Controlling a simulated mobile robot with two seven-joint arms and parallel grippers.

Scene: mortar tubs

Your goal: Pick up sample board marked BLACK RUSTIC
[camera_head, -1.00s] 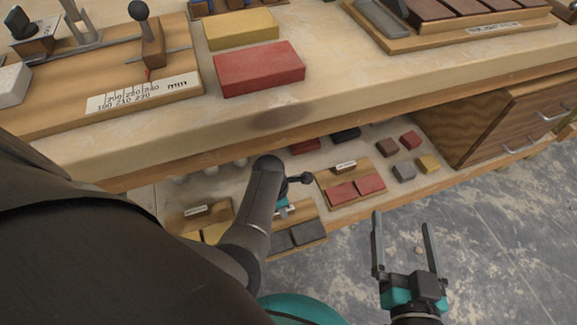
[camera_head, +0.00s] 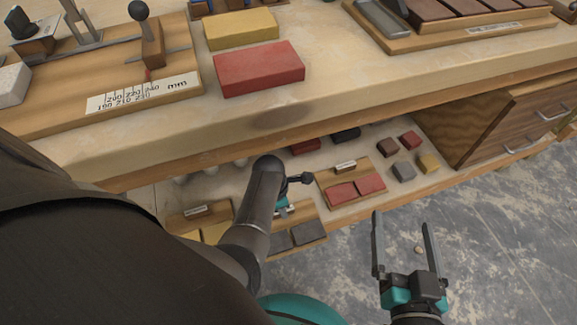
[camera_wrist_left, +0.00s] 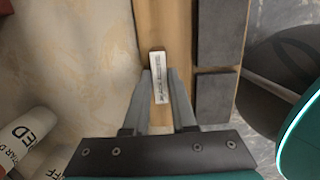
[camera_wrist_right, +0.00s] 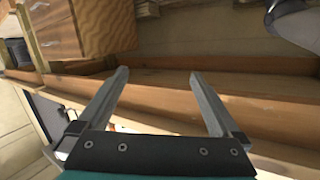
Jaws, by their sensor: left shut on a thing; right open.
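The sample board marked BLACK RUSTIC (camera_wrist_left: 176,22) is a wooden board with two dark grey-black tiles (camera_wrist_left: 216,98) and a white label (camera_wrist_left: 159,78) on a raised block. In the left wrist view its label lies between the fingers of my left gripper (camera_wrist_left: 160,92), which is shut on the board's label block. In the head view the board (camera_head: 308,217) is on the lower shelf, partly hidden by my left arm and gripper (camera_head: 287,207). My right gripper (camera_head: 403,218) is open and empty over the floor, right of the shelf; its fingers also show in the right wrist view (camera_wrist_right: 158,76).
A board with red tiles (camera_head: 331,190) lies just right of the held board, and one with yellow tiles (camera_head: 186,223) lies left. Small loose blocks (camera_head: 403,170) sit farther right, near a drawer cabinet (camera_head: 515,120). The worktop (camera_head: 345,75) overhangs the shelf.

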